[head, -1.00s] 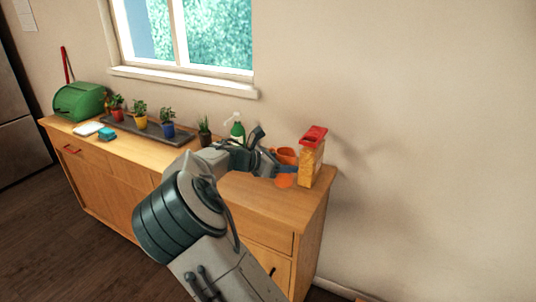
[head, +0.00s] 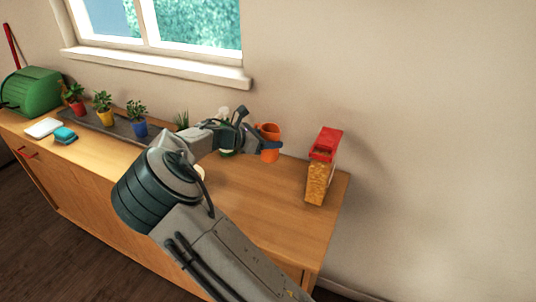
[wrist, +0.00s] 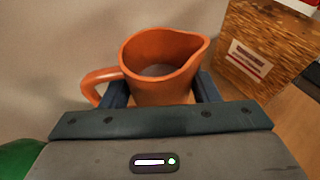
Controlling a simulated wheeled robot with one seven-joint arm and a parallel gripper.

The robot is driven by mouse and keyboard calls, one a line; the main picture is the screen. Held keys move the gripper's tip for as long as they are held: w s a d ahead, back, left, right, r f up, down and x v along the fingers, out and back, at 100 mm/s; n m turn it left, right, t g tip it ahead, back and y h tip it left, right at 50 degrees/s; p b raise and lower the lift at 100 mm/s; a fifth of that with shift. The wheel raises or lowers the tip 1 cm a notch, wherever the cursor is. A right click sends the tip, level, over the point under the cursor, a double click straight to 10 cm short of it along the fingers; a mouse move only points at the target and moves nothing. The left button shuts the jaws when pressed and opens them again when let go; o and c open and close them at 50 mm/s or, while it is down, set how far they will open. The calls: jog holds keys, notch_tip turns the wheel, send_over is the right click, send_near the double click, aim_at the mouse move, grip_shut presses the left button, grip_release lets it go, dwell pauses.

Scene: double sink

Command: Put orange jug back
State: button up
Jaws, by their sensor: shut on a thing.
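The orange jug (head: 268,143) is upright near the wall at the back of the wooden cabinet top, left of the red-topped box. My gripper (wrist: 162,92) is shut on the jug, with one dark finger on each side of its body in the wrist view. The jug (wrist: 160,68) shows its open rim, with its handle to the left and its spout to the upper right.
The red-topped box (head: 322,168) stands near the right end of the cabinet top (head: 265,208). Potted plants (head: 103,104) stand further left. The front right of the top is clear.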

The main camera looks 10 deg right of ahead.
aim_at(268, 152)
jog(key=shift+f, duration=2.7)
jog(key=o, duration=1.3)
jog(key=shift+c, duration=0.2)
jog(key=v, duration=1.2)
jog(key=shift+b, duration=0.45)
